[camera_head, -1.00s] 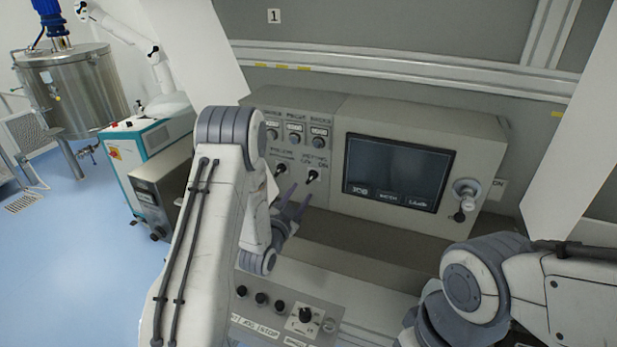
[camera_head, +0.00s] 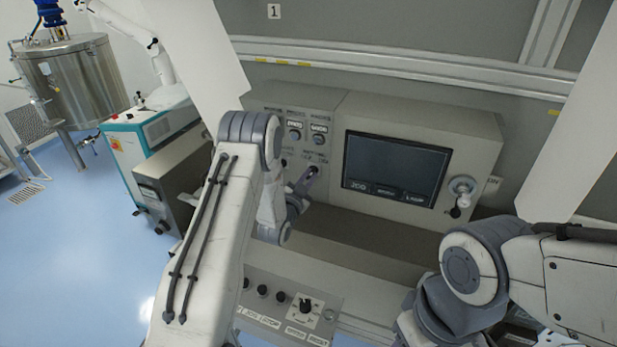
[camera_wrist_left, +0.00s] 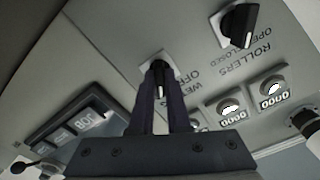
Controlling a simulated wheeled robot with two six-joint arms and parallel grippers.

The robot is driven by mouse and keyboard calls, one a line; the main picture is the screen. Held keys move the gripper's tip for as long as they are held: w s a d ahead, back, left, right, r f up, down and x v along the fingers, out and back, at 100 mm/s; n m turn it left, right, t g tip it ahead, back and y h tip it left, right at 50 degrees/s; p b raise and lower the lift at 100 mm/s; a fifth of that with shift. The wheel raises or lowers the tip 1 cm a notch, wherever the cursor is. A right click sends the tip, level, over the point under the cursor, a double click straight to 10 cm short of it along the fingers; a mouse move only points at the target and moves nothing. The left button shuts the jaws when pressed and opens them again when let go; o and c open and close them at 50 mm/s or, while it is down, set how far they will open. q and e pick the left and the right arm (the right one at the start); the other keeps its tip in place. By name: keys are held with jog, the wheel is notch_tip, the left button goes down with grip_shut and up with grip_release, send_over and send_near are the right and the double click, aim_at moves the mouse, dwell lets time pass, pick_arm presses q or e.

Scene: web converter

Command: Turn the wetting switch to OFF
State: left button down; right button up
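The wetting switch (camera_wrist_left: 159,70) is a dark knob with a white mark on the grey control panel. My left gripper (camera_wrist_left: 160,72) is at it, with one dark finger on each side and the knob between them; the fingers look closed on it. Its WETTING and OFF lettering (camera_wrist_left: 194,88) is partly covered by a finger. In the head view the left gripper (camera_head: 309,174) reaches the panel and largely hides the switch. My right arm is at the lower right, its gripper out of sight.
The rollers switch (camera_wrist_left: 239,24) is beside the wetting switch, with small counters (camera_wrist_left: 272,88) nearby. A touchscreen (camera_head: 394,170) and a round knob (camera_head: 462,187) are right of the switches. A lower panel (camera_head: 334,307) has several black buttons and a dial.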

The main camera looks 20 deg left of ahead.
pick_arm(q)
jog(key=shift+f+n+b, duration=0.15)
jog(key=shift+n+b, duration=0.45)
jog(key=shift+b, duration=0.4)
jog(key=n+b, duration=0.6)
jog(key=shift+n+b, duration=2)
jog(key=shift+n, duration=0.3)
jog(key=shift+r, duration=0.2)
jog(key=c, duration=0.9)
grip_release()
jog(key=shift+s, duration=0.1)
